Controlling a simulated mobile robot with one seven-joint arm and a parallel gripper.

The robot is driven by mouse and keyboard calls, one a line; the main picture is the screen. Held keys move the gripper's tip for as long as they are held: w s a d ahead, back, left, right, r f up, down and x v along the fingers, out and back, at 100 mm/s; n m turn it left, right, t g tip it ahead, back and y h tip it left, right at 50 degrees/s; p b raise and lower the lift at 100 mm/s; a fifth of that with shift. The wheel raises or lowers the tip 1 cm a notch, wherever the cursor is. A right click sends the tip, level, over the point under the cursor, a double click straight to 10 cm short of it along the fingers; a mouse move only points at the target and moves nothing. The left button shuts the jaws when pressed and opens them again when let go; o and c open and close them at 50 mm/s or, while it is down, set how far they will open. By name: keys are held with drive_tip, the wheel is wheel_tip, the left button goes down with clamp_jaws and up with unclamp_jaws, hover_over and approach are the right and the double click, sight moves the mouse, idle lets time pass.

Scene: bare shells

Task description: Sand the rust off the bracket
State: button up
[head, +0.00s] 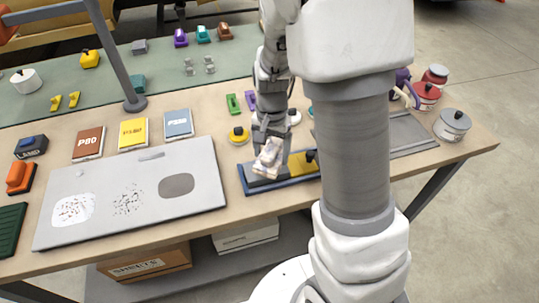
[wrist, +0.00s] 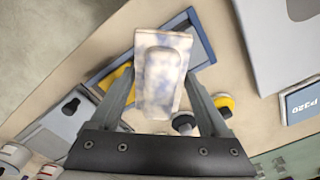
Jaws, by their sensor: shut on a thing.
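My gripper (head: 268,150) is shut on a pale block mottled with white, blue and brown (head: 267,160), above the left part of a blue-rimmed tray (head: 290,182). In the wrist view my gripper (wrist: 160,85) has the block (wrist: 160,75) between its two fingers, with the tray rim (wrist: 204,42) behind it. I cannot tell whether the block touches the tray. A grey panel (head: 110,215) at left bears a white mottled patch, black specks and a dark grey oval. I cannot pick out a rusty bracket; my arm hides part of the table.
Packs marked P80 (head: 89,144), yellow (head: 133,133) and blue (head: 178,123) lie behind the panel. A yellow black-knobbed disc (head: 239,135) is near my gripper. Lidded pots (head: 452,124) stand at right. An orange block (head: 20,177) lies at the left edge.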

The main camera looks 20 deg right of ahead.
drive_tip(key=shift+r+p, duration=1.25)
drive_tip(key=shift+r, duration=0.7)
